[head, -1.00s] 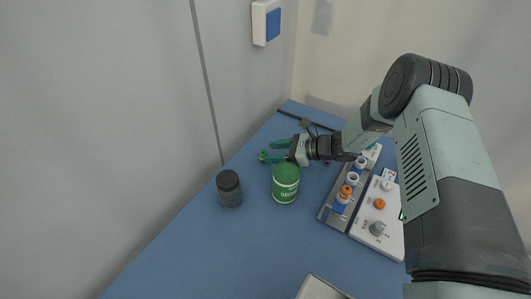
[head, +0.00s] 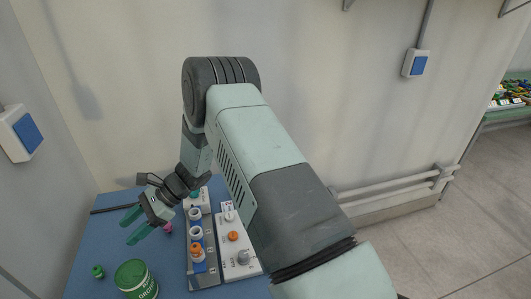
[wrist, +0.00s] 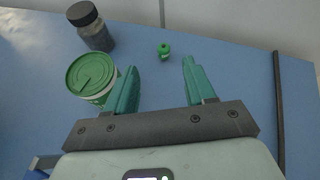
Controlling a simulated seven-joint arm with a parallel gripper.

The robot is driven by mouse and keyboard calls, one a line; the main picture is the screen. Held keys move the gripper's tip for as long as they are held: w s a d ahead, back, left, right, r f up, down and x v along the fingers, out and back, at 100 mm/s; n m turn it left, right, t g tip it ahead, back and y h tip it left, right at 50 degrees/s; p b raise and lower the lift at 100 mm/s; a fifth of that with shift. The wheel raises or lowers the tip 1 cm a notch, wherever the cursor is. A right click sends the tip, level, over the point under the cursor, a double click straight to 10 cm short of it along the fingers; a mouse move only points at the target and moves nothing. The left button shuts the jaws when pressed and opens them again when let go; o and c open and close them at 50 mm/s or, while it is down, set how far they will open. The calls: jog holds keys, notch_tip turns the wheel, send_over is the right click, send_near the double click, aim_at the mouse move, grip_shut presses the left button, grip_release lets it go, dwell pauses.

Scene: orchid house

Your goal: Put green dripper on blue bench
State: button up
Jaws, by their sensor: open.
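The small green dripper (head: 98,272) stands on the blue bench (head: 88,245) near its left edge. In the wrist view the dripper (wrist: 164,49) is beyond my fingertips, clear of both. My gripper (head: 130,226) is open and empty, above the bench and apart from the dripper. Its two teal fingers (wrist: 160,68) also show in the wrist view, spread with bare bench between them.
A green can (head: 136,280) stands near the dripper, and in the wrist view a dark-lidded jar (wrist: 93,27) stands behind the can. A metal rack (head: 205,270) with white and orange rings and a white control panel (head: 236,262) lie to the right. A small pink object (head: 168,228) lies near my gripper.

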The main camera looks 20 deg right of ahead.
jog(key=s+d+r+n+t+h, duration=0.1)
jog(key=s+d+r+n+h, duration=0.15)
jog(key=d+r, duration=0.4)
jog(key=s+d+r+n+t+h, duration=0.1)
jog(key=s+d+r+n, duration=0.15)
jog(key=r, duration=0.75)
jog(key=s+d+r+n+t+h, duration=0.1)
jog(key=d+r+n+h, duration=0.15)
jog(key=d+r, duration=0.4)
jog(key=s+d+r+n+t+h, duration=0.2)
jog(key=s+d+r, duration=0.3)
jog(key=s+d, duration=0.3)
jog(key=s+d+r+n+t+h, duration=0.3)
jog(key=s+d+r+t, duration=0.2)
jog(key=s+d, duration=0.2)
jog(key=s, duration=0.2)
jog(key=shift+s+d+r+h, duration=0.35)
jog(key=shift+d+h, duration=0.05)
